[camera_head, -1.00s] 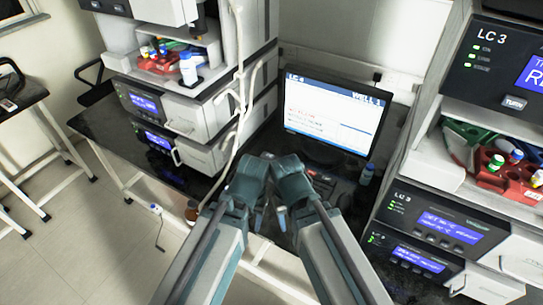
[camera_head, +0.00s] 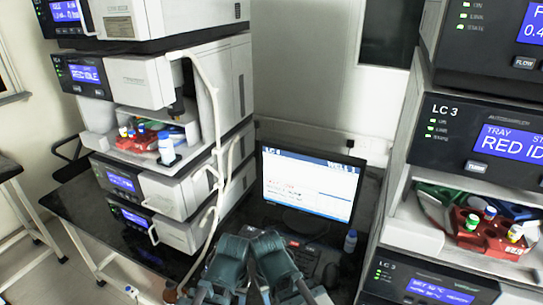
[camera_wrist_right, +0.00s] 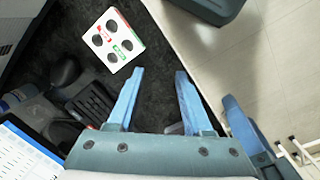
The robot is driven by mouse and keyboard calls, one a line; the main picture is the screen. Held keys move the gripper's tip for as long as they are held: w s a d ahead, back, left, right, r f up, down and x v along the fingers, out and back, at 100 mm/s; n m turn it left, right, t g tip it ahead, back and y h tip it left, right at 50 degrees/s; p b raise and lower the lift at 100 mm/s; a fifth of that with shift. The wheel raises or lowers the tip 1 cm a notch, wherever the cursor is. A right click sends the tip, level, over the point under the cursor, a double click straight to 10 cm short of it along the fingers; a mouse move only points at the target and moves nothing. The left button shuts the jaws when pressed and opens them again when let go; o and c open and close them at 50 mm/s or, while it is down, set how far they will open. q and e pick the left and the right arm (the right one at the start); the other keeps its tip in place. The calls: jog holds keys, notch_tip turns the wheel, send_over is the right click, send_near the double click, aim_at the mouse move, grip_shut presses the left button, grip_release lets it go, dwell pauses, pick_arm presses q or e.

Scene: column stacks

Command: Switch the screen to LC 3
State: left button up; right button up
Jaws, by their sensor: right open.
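The screen (camera_head: 310,185) is lit on the back bench in the head view, between two instrument stacks; its header is too blurred to read surely. A corner of it shows in the right wrist view (camera_wrist_right: 22,158). A white box with dark round buttons and red and green labels (camera_wrist_right: 111,40) lies on the dark bench in the wrist view, beyond my right gripper's fingertips and apart from them. My right gripper (camera_wrist_right: 160,71) is open and empty. My left gripper (camera_head: 228,268) is beside the right one at the bottom of the head view; its fingertips are hidden.
The right stack (camera_head: 470,150) is labelled LC 3, with a tray of coloured vials (camera_head: 485,228). Another stack (camera_head: 150,75) with a hanging cable stands left. A keyboard (camera_wrist_right: 90,100) and dark mouse (camera_wrist_right: 66,70) lie near the box. A small bottle (camera_head: 350,241) stands right of the screen.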

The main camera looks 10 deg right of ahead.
jog(key=shift+c, duration=0.2)
grip_shut()
dwell(1.7)
